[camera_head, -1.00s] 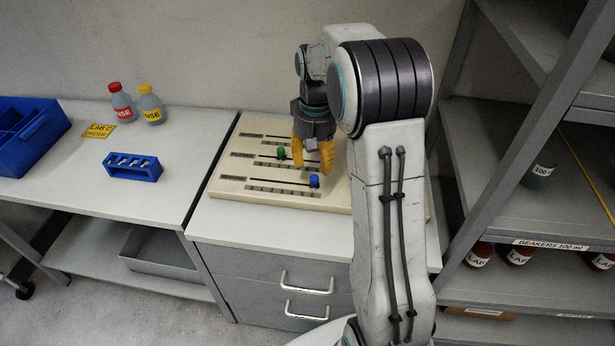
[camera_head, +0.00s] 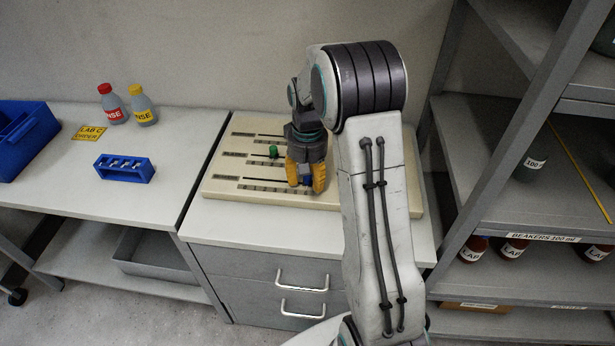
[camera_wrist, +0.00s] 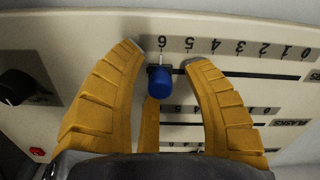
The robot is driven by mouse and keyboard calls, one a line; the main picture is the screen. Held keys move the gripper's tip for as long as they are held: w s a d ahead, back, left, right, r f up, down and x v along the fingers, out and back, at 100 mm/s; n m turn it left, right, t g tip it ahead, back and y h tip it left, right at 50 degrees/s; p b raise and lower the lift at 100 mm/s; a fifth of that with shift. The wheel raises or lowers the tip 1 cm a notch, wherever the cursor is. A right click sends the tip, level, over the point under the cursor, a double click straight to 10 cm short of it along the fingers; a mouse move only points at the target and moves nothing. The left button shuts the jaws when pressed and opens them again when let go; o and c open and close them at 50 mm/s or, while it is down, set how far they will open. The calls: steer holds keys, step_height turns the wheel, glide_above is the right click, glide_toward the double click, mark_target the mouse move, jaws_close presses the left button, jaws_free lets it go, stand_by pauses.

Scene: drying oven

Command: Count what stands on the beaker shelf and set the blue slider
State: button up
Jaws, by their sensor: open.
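The blue slider knob (camera_wrist: 160,85) stands on the lowest track of the cream slider panel (camera_head: 215,190). In the wrist view it sits by the 6 mark of an upside-down scale running to 0 at the right. My gripper (camera_head: 306,186) is open, with its yellow fingers on both sides of the knob; gaps show between them (camera_wrist: 168,62). A green knob (camera_head: 273,152) sits on a track farther back. The shelf labelled BEAKERS 100 ml (camera_head: 540,237) is at the right.
Brown bottles (camera_head: 514,247) stand on the shelf below. The left bench holds a blue rack (camera_head: 125,170), red-capped (camera_head: 112,105) and yellow-capped (camera_head: 142,106) bottles, and a blue bin (camera_head: 28,140). A drawer unit (camera_head: 262,278) is under the panel.

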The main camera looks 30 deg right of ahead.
mark_target(287, 182)
steer(key=shift+c, duration=0.3)
jaws_close()
steer(key=shift+a, duration=0.1)
steer(key=w+a, duration=0.1)
steer(key=a, duration=0.1)
steer(key=w+a, duration=0.1)
steer(key=a, duration=0.1)
steer(key=shift+w+p, duration=0.4)
steer(key=shift+o, duration=0.3)
jaws_free()
